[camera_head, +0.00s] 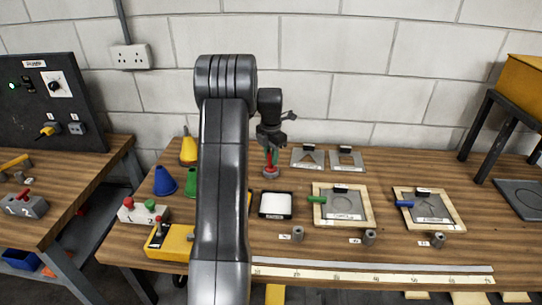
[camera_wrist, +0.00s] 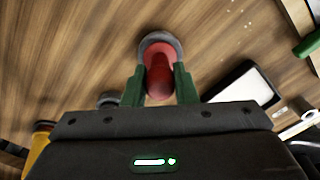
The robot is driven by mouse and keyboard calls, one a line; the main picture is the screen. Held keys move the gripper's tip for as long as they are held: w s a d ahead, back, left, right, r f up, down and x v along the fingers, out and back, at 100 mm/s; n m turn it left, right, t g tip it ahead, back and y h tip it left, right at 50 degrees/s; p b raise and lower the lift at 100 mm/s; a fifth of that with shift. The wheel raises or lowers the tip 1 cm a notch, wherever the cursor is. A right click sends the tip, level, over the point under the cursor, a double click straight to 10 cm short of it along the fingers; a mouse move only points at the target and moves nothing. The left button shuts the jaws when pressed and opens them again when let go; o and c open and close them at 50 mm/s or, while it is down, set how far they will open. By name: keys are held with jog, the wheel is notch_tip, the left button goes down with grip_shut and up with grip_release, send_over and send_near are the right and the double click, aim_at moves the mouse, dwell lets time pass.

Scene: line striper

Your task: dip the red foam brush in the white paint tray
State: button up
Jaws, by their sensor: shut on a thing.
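My gripper (camera_head: 271,148) points down over the wooden bench. Its green fingers are shut on the red foam brush (camera_head: 271,160), which is upright. In the wrist view the brush (camera_wrist: 159,82) is between the two fingertips, with a round grey part (camera_wrist: 158,40) around its lower end. I cannot tell whether that part is a holder or belongs to the brush. The white paint tray (camera_head: 275,204), white with a dark rim, lies on the bench nearer the camera than the brush, apart from it. In the wrist view the tray (camera_wrist: 241,84) is to the right of the gripper.
Framed stencil boards with a green handle (camera_head: 317,199) and a blue handle (camera_head: 404,203) lie right of the tray. Two grey plates (camera_head: 308,160) lie behind. A blue cone (camera_head: 166,182) and a yellow box (camera_head: 172,243) are left. My arm hides part of the bench.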

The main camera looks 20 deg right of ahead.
jog(key=shift+r+p, duration=1.15)
jog(key=shift+r, duration=0.6)
jog(key=shift+s+a+f+b, duration=0.35)
jog(key=shift+s+a+b, duration=0.35)
jog(key=shift+s+b, duration=1.35)
jog(key=shift+s+a+f+b, duration=0.3)
jog(key=shift+s+a+b, duration=0.55)
jog(key=shift+s, duration=2.35)
jog(key=shift+s+a+f+b, duration=0.5)
jog(key=shift+s+b, duration=1)
jog(key=shift+s, duration=1.1)
jog(key=shift+a+f, duration=0.1)
jog(key=shift+f, duration=0.15)
jog(key=shift+r, duration=0.1)
